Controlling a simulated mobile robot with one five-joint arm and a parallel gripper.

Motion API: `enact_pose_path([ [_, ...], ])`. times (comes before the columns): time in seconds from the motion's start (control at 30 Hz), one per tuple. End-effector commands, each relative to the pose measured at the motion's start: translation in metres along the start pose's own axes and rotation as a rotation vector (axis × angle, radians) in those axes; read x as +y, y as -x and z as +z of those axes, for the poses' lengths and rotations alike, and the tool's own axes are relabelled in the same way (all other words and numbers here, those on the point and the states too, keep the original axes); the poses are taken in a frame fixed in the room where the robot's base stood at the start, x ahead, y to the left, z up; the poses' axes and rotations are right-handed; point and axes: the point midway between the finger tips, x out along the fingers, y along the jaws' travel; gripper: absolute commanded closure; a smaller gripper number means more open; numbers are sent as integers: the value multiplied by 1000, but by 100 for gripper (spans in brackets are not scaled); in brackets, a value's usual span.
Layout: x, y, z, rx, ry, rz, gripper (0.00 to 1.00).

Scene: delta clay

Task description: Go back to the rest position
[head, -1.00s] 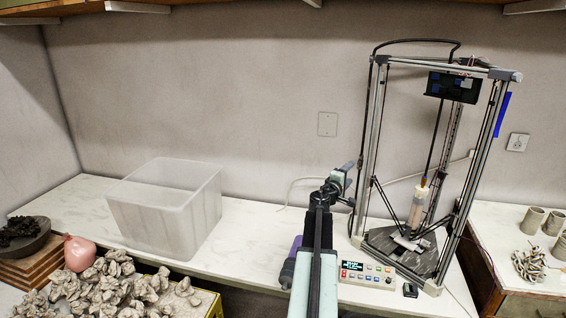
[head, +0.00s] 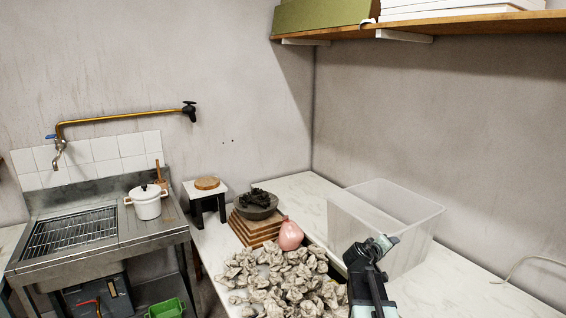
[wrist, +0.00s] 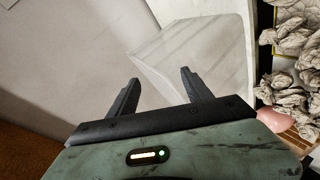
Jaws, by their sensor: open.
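My gripper (wrist: 159,76) is open in the wrist view, its two dark fingers apart with nothing between them. Beyond the fingers lies the pale, translucent bin (wrist: 205,42), apart from them. In the head view my arm rises from the lower edge, and its end (head: 378,248) stands in front of the clear bin (head: 418,240), covering part of its near left side. Whether it touches the bin cannot be told there. The fingertips are not clear in the head view.
A heap of crumpled grey-white lumps (head: 280,280) lies left of my arm, with a pink rounded thing (head: 289,236) and a dark bowl (head: 257,206) on stacked boards behind. A metal sink (head: 70,235) with a white pot (head: 147,202) stands left. Bare counter (head: 470,285) shows at right.

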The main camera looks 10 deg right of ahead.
Motion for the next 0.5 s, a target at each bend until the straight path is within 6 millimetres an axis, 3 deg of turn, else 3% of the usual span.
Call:
enact_pose_path([
  [0.03, -38, 29, -10, -7, -32, -81, 42],
  [0.13, -108, 81, -15, -62, -94, -259, 42],
  [0.3, -212, 177, 10, -239, -162, -599, 42],
  [0.4, -248, 226, 42, -390, -193, -793, 42],
  [0.5, -267, 263, 62, -506, -197, -935, 42],
])
